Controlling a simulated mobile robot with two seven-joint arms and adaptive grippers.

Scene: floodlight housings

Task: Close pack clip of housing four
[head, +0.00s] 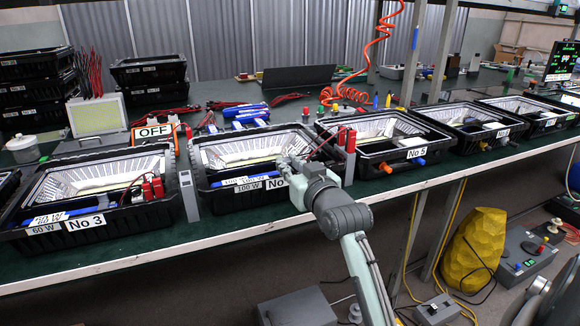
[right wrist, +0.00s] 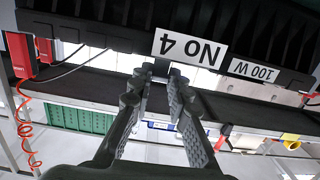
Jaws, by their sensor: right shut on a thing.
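Housing four (head: 228,198) is a black floodlight housing with a reflective inside, in the middle of the head view. Its "No 4" label (right wrist: 190,48) shows upside down in the right wrist view, beside a "100 W" label (right wrist: 254,71). My right gripper (head: 292,163) is at the front right of this housing. In the right wrist view its fingertips (right wrist: 160,78) are at the housing's edge by the label, shut on a small dark part, which appears to be the pack clip (right wrist: 160,69). The fingers hide most of it. My left gripper is not in view.
Housing three (head: 98,220) stands to the left and housing five (head: 392,160) to the right, close by. Red connectors (head: 346,139) stand between housings four and five. A grey upright block (head: 189,195) fills part of the left gap. Red coiled hose (head: 345,95) hangs behind.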

